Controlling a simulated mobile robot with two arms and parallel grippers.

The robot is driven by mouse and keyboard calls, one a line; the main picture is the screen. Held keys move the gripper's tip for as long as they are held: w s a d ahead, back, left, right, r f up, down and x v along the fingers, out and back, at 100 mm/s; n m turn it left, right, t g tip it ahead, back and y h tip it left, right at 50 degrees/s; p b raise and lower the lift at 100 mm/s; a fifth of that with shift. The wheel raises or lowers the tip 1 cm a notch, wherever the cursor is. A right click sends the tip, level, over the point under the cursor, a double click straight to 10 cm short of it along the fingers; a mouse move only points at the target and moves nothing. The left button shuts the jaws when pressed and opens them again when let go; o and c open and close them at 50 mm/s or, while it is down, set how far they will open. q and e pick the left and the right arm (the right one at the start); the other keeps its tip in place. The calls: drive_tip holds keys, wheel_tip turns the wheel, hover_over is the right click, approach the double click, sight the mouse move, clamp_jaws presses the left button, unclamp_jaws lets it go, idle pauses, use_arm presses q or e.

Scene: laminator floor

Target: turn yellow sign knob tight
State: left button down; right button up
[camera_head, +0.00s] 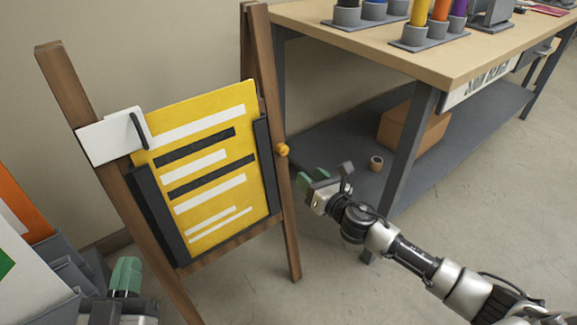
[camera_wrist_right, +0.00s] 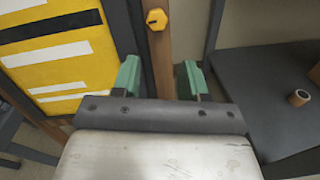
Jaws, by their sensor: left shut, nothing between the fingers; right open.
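The yellow sign (camera_head: 208,165) with black and white bars sits in a dark frame on a wooden easel. A small yellow knob (camera_head: 283,150) sticks out from the easel's right post. In the right wrist view the knob (camera_wrist_right: 157,19) shows as a faceted yellow piece beyond the fingertips. My right gripper (camera_head: 312,178) is open and empty, just right of and a little below the knob, apart from it. In the wrist view its green fingers (camera_wrist_right: 160,78) stand either side of the post. My left gripper (camera_head: 126,275) is shut and empty at the lower left.
A white card (camera_head: 114,136) with a black loop hangs at the sign's upper left. A workbench (camera_head: 420,45) stands behind at the right, with a box (camera_head: 412,128) and a small roll (camera_head: 376,163) on its lower shelf. A bin with coloured sheets stands lower left.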

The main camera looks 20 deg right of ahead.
sight(285, 151)
drive_tip(key=shift+n, duration=0.4)
drive_tip(key=x, duration=0.3)
drive_tip(key=b+x, duration=0.1)
drive_tip(key=x, duration=0.2)
drive_tip(key=b+x, duration=0.1)
drive_tip(key=x, duration=0.2)
drive_tip(key=shift+w+a+r, duration=0.15)
drive_tip(key=shift+a+r, duration=0.05)
drive_tip(key=shift+r, duration=0.15)
use_arm(q)
drive_tip(key=s+r+t+h, duration=0.2)
drive_tip(key=s+r+t, duration=0.2)
drive_tip(key=r+t, duration=0.2)
drive_tip(key=shift+s+r+t+h, duration=0.2)
drive_tip(key=shift+r+t+h, duration=0.1)
drive_tip(key=shift+h, duration=0.1)
use_arm(e)
drive_tip(key=shift+x, duration=0.75)
drive_tip(key=shift+r, duration=0.1)
drive_tip(key=c, duration=0.7)
